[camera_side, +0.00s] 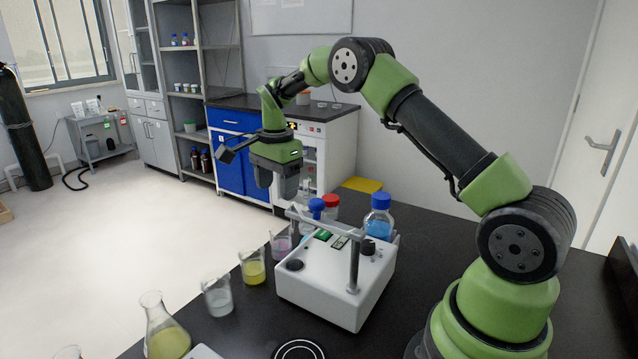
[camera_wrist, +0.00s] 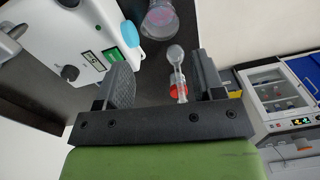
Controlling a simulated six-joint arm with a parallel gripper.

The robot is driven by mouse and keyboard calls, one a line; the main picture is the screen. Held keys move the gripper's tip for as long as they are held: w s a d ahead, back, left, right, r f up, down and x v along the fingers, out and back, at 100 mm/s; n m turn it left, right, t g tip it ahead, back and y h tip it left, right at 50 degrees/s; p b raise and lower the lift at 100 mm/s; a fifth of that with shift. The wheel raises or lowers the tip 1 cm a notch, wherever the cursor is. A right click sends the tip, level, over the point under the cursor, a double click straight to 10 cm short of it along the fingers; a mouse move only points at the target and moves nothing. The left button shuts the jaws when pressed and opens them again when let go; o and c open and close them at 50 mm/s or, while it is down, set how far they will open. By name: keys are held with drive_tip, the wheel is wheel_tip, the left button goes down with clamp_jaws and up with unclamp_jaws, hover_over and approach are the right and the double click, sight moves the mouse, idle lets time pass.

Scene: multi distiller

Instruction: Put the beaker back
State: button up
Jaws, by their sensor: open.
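Three glass beakers stand in a row on the black table in the side view: one with pale clear liquid (camera_side: 217,298), one with yellow liquid (camera_side: 253,270), and one with pinkish liquid (camera_side: 281,246). A beaker with a pinkish tint (camera_wrist: 160,20) also shows at the top of the wrist view, beyond the fingers. My gripper (camera_side: 276,190) points down above the far end of the row, apart from the beakers. In the wrist view my gripper (camera_wrist: 164,80) is open. A slim clear glass piece (camera_wrist: 176,55) shows between its fingers, apparently beyond them; I cannot tell its exact distance.
A white device (camera_side: 325,295) with a metal frame stands right of the beakers. A blue-capped bottle (camera_side: 378,218) and a red cap (camera_side: 331,200) are behind it. A conical flask with yellow liquid (camera_side: 165,335) stands at the front left. Cabinets (camera_side: 235,145) line the back.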

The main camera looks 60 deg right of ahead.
drive_tip(key=s+a+r+n+t, duration=0.2)
drive_tip(key=s+a+r+n, duration=0.25)
drive_tip(key=r, duration=0.65)
drive_tip(key=s+a+r+n+t+y, duration=0.1)
drive_tip(key=s+a+r+n, duration=0.2)
drive_tip(key=s, duration=0.3)
drive_tip(key=s+a+r+n+t, duration=0.2)
drive_tip(key=s+a+r+n, duration=0.15)
drive_tip(key=s, duration=0.25)
drive_tip(key=s+a+f+n+t, duration=0.1)
drive_tip(key=s+n, duration=0.1)
drive_tip(key=s, duration=0.2)
drive_tip(key=s+a+f+n+y, duration=0.1)
drive_tip(key=s+n, duration=0.1)
drive_tip(key=s, duration=0.3)
drive_tip(key=shift+s+a+t, duration=0.3)
drive_tip(key=shift+a+t, duration=0.05)
drive_tip(key=shift+t, duration=0.05)
drive_tip(key=shift+f, duration=0.1)
